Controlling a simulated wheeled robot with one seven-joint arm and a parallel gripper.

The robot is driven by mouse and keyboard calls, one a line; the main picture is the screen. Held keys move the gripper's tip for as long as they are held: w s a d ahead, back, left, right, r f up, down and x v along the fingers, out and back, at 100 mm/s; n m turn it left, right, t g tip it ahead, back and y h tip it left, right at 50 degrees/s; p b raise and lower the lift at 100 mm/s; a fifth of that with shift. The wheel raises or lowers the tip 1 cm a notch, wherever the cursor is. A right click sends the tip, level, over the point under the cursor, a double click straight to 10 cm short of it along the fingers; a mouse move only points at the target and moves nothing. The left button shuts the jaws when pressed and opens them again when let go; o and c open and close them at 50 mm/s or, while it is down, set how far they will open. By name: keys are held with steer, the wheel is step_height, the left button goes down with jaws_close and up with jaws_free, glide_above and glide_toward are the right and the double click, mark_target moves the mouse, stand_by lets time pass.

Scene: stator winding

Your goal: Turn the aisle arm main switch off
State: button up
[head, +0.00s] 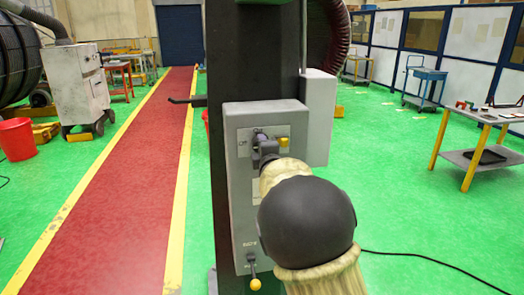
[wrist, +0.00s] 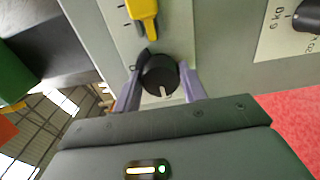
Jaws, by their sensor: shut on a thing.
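A grey control box (head: 240,215) is mounted on a dark upright post (head: 228,60), in the middle of the head view. In the wrist view a round black knob (wrist: 159,72) with a white pointer mark sits on a pale plate of the box. My gripper (wrist: 161,82) is shut on this knob, one finger on each side. In the head view my gripper (head: 263,146) is at the upper plate of the box, and my wrist hides part of the box front. The knob itself is mostly hidden there.
A yellow handle (wrist: 144,15) is close beside the knob. Another black knob (wrist: 306,16) sits by a "6 kg" label. A red walkway (head: 135,180) is clear.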

steer(key=shift+a+f, duration=0.1)
steer(key=shift+f, duration=0.05)
steer(key=o, duration=1)
steer(key=shift+c, duration=0.2)
steer(key=shift+s, duration=0.1)
steer(key=b+v, duration=0.2)
steer(key=v, duration=1.5)
steer(key=shift+b, duration=0.35)
steer(key=shift+s, duration=0.15)
